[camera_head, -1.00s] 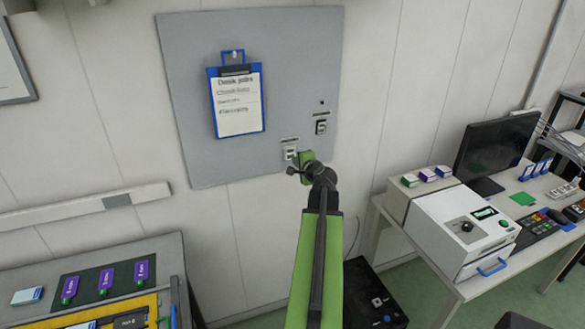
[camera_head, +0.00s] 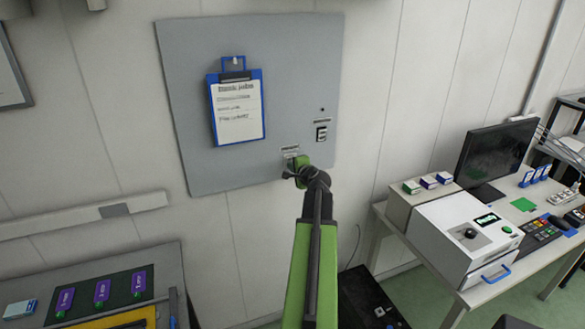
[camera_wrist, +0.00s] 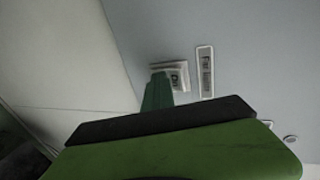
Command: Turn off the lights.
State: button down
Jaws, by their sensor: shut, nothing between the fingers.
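A grey wall panel (camera_head: 290,60) carries two light switches. The right switch (camera_head: 321,134) is uncovered, with a small label above it. The lower-left switch is mostly hidden behind my gripper (camera_head: 296,166) in the head view, with its label (camera_head: 290,150) just above. In the wrist view that switch (camera_wrist: 183,74) is a pale plate with dark marks, beside a long label (camera_wrist: 205,72). My green gripper fingers (camera_wrist: 157,92) are shut and empty, their tip overlapping the switch's left part. I cannot tell whether they touch it.
A clipboard (camera_head: 238,112) hangs on the panel. A desk at right holds a white machine (camera_head: 470,230), a monitor (camera_head: 493,155) and small boxes. At lower left a table holds several purple-labelled items (camera_head: 102,290). A dark box (camera_head: 370,300) stands below my arm.

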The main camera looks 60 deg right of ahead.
jog(key=shift+r+p, duration=0.55)
jog(key=shift+r, duration=0.25)
jog(key=shift+a, duration=0.1)
